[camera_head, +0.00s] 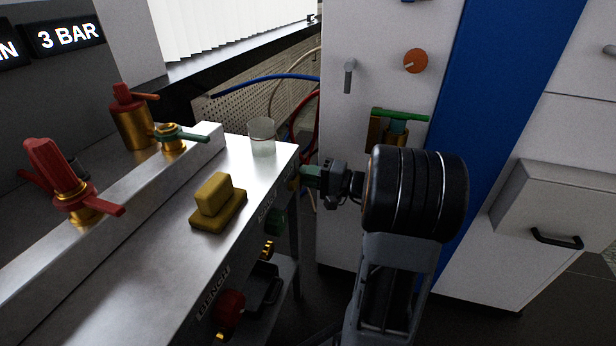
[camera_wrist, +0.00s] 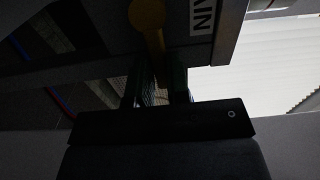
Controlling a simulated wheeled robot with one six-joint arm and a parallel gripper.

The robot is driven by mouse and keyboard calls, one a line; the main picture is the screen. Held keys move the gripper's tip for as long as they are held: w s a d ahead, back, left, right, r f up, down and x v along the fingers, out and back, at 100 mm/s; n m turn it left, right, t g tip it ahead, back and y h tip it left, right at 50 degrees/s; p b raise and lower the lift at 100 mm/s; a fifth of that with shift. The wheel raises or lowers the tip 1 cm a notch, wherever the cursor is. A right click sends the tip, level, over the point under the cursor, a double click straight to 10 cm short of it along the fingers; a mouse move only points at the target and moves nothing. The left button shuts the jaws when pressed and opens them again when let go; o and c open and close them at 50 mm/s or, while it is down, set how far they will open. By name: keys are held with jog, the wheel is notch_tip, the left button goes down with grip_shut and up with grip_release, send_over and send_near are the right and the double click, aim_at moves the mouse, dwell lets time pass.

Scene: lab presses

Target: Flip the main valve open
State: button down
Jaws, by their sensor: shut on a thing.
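The main valve (camera_wrist: 147,14) shows in the wrist view as a round yellow-brown hub with a bar running down from it, on the dark bench end next to a partly cut-off label (camera_wrist: 202,15) ending in "IN". My gripper (camera_wrist: 158,88) has a finger on each side of that bar and is shut on it. In the head view my gripper (camera_head: 308,180) is at the bench's right end, with a small brass part of the valve (camera_head: 294,183) just showing beside it. The fingers and the bench corner hide most of the valve there. I cannot tell its exact angle.
The bench top (camera_head: 160,245) holds a yellow block (camera_head: 216,200) and a clear beaker (camera_head: 262,137) near its right end. Red-handled (camera_head: 62,180) and green-handled (camera_head: 180,135) valves stand on the rail. A white cabinet (camera_head: 350,130) with another green-handled valve (camera_head: 400,116) stands behind my arm.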

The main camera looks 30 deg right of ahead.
jog(key=c, duration=1.1)
grip_release()
jog(key=p+v, duration=0.4)
jog(key=v, duration=1)
jog(key=shift+a, duration=0.1)
